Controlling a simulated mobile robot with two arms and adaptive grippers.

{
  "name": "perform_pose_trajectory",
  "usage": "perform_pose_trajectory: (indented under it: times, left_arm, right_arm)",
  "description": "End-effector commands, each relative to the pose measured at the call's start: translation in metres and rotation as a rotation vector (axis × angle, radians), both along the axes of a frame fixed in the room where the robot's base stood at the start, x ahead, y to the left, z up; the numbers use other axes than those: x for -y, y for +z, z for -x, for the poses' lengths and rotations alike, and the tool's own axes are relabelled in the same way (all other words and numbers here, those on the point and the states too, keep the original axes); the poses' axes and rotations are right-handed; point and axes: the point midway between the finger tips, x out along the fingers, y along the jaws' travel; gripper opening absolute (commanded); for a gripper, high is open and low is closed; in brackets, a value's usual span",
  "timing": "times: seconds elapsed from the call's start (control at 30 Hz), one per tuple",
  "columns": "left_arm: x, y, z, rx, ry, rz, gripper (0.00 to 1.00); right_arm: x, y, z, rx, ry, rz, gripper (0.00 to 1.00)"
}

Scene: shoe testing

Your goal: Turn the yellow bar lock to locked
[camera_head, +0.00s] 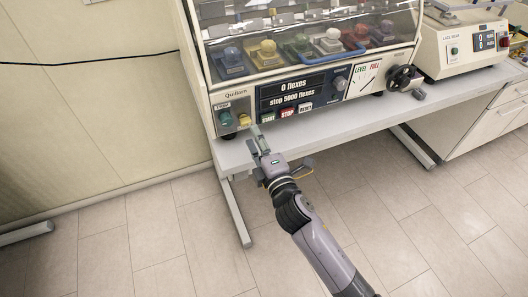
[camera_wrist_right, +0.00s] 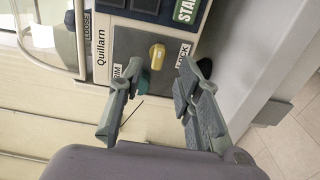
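The yellow bar lock (camera_head: 244,120) is a small knob at the lower left of the machine's front panel, right of a green knob (camera_head: 226,118). My right gripper (camera_head: 257,136) is open and empty just in front of the panel. Its fingers (camera_wrist_right: 163,72) spread below the yellow knob in the wrist view, apart from it. My left gripper is out of view.
The tester (camera_head: 300,92) stands on a white bench (camera_head: 345,131), with shoes behind its clear cover and START, STOP and RESET buttons beside the knobs. A black handwheel (camera_head: 401,77) is at its right. A second machine (camera_head: 460,45) stands further right. The tiled floor in front is clear.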

Motion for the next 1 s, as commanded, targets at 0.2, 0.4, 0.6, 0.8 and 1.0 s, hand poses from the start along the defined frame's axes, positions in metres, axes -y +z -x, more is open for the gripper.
perform_pose_trajectory:
  times: [0.2,0.4,0.6,0.8,1.0]
  left_arm:
    - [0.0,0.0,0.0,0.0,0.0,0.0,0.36]
    - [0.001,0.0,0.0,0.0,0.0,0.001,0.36]
    - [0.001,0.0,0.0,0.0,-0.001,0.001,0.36]
    - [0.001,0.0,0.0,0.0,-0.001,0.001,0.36]
    - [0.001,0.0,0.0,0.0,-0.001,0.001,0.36]
  right_arm:
    - [0.013,-0.001,0.041,-0.002,0.001,-0.002,0.32]
    - [0.018,0.0,0.057,0.0,0.001,0.0,0.32]
    - [0.019,0.0,0.059,0.001,0.001,0.0,0.32]
    - [0.019,0.0,0.059,0.001,0.001,0.0,0.32]
    - [0.019,-0.005,0.058,-0.012,-0.001,-0.004,0.32]
